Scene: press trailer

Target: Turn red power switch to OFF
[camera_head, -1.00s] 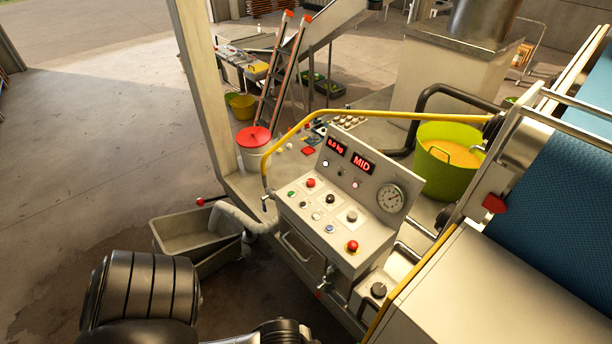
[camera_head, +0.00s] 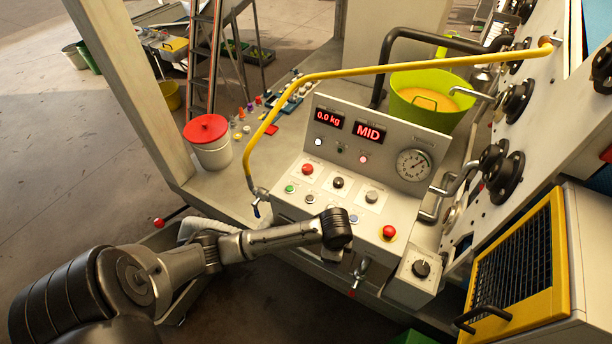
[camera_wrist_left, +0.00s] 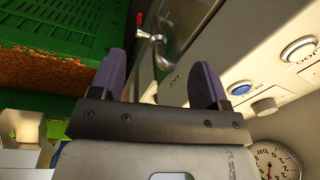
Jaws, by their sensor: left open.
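The control panel (camera_head: 330,200) stands in the middle of the head view. A red knob (camera_head: 307,169) is at its upper left, beside a black knob (camera_head: 338,182) and a grey knob (camera_head: 372,196). I cannot read which red control is the power switch. My left arm reaches in front of the panel's lower edge, hiding part of it. In the left wrist view, my left gripper (camera_wrist_left: 160,88) is open and empty, beside the panel front and apart from both red controls.
A yellow rail (camera_head: 400,69) arches over the panel. A tap (camera_head: 357,272) sticks out below it. In the left wrist view, a green crate (camera_wrist_left: 60,25) is at upper left and a pressure gauge (camera_wrist_left: 275,160) at lower right. A lidded bucket (camera_head: 207,140) stands left.

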